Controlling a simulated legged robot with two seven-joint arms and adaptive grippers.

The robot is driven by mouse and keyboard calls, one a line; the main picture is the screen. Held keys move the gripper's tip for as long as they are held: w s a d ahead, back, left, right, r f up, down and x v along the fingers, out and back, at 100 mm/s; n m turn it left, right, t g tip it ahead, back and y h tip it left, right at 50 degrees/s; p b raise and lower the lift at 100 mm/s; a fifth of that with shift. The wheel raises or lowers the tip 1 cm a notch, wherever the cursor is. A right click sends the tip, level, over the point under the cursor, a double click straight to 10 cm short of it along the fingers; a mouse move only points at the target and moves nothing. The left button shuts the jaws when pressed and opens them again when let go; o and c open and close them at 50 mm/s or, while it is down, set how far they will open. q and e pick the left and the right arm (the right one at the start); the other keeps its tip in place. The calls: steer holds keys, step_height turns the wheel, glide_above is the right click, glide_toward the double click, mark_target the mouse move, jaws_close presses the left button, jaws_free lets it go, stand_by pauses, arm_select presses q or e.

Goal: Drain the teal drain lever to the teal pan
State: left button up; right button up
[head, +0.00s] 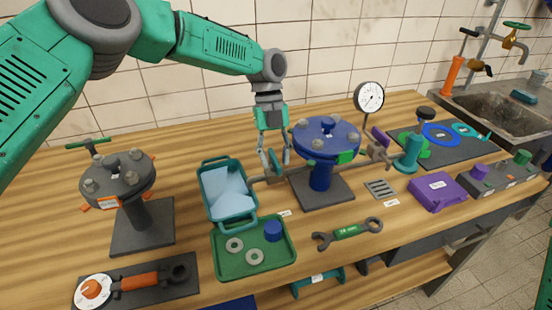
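The teal pan (251,221) stands on the wooden bench left of the blue flanged stand, with a pale blue surface inside it. A grey pipe runs from the blue stand toward the pan's right side. The teal drain lever (273,160) stands up on this pipe. My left gripper (276,166) points down over the pipe, its fingers apart on either side of the lever. Contact with the lever is too small to tell. My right gripper is not in view.
The blue flanged stand (321,178) is close right of my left gripper. A green tray (226,266) with washers and a blue cap lies in front of the pan. A dark flanged stand (142,225) is at left. A wrench (347,233) and purple box (437,191) lie to the right.

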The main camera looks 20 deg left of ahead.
arm_select(q)
steer(key=v, duration=1.1)
steer(key=shift+r, duration=0.25)
steer(key=shift+w, duration=0.15)
